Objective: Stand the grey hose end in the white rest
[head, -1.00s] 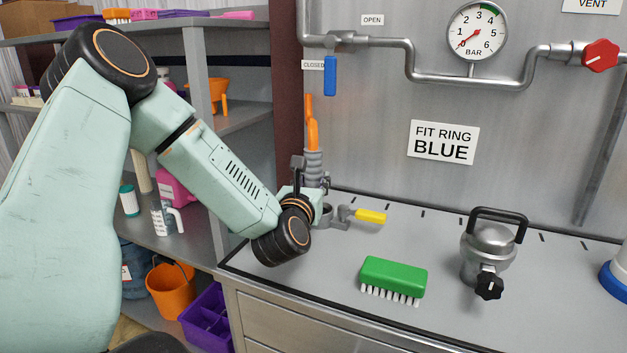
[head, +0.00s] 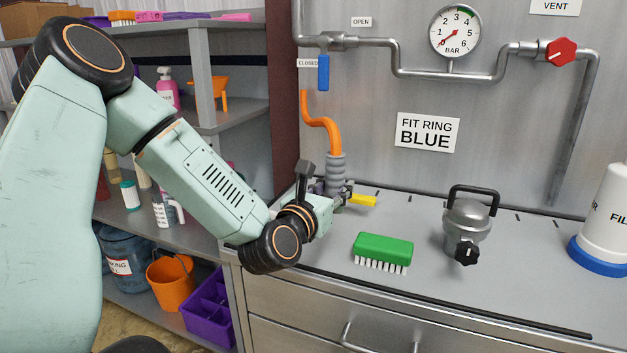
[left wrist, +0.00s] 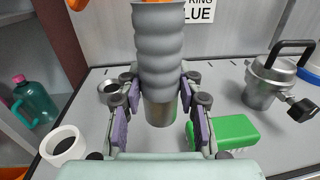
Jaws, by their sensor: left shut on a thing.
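The grey hose end (head: 337,172) is ribbed, and an orange hose rises from its top. My left gripper (head: 334,190) is shut on it and holds it roughly upright over the bench. In the left wrist view the grey hose end (left wrist: 158,50) stands between the purple-padded fingers of my left gripper (left wrist: 158,110), its bare metal tip pointing down. A white ring-shaped cup, which looks like the white rest (left wrist: 63,145), is at the lower left there, apart from the hose. In the head view I cannot see this rest. My right gripper is not in view.
A metal cup-shaped fitting (left wrist: 108,90) stands left of the hose. A yellow handle (head: 362,201) is just right of the gripper. A green brush (head: 383,251), a metal pot (head: 467,226) and a white container (head: 606,225) stand further right. Open bench lies in front.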

